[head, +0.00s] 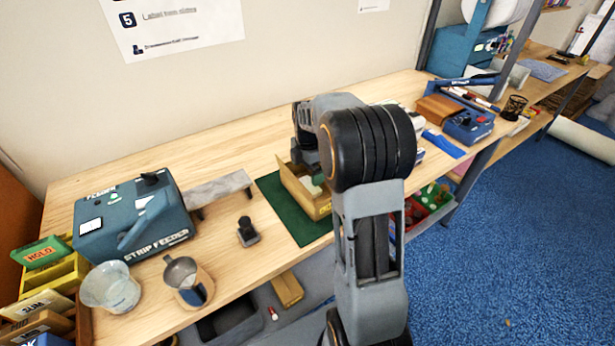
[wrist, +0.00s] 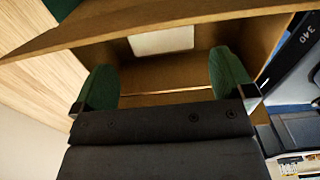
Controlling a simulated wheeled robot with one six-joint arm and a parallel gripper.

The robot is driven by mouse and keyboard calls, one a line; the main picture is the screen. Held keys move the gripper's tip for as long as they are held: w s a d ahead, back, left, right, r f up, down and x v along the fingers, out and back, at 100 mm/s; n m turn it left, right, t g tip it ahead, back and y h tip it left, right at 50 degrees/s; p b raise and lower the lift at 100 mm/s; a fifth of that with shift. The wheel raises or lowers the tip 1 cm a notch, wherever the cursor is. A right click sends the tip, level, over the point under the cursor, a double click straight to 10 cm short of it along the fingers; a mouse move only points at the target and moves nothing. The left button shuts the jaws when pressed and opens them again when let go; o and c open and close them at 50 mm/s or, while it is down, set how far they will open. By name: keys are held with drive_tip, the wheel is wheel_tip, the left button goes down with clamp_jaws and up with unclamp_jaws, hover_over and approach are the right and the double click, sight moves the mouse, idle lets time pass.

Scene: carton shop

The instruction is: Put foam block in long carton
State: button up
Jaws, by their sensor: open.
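The long carton (head: 322,208), open and tan, stands on a green mat (head: 275,197) in mid-bench in the head view. Its brown walls (wrist: 110,30) fill much of the wrist view. A pale, flat-faced block (wrist: 162,40), apparently the foam block, shows inside the carton between and beyond my fingertips. My gripper (wrist: 165,82) is open, its two green fingertips wide apart at the carton's opening, with nothing between them. In the head view my arm hides most of the gripper and part of the carton.
A blue strip feeder (head: 130,215) stands left, with a small black-knobbed item (head: 247,232) between it and the mat. A clear bowl (head: 110,287) and metal scoop (head: 185,278) sit at the front left. Blue tools and a brown box (head: 437,108) lie right of my arm.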

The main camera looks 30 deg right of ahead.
sight(308, 186)
wheel_tip(308, 186, up, 8)
drive_tip(key=s+a+m+t, duration=0.2)
drive_tip(key=s+a+m, duration=0.3)
drive_tip(key=s+m, duration=0.4)
drive_tip(key=s+a+f+m+t, duration=0.1)
drive_tip(key=s+a+m, duration=0.5)
drive_tip(key=s+m, duration=0.4)
drive_tip(key=shift+s+t, duration=0.35)
drive_tip(key=shift+t, duration=0.05)
drive_tip(key=shift+c, duration=0.2)
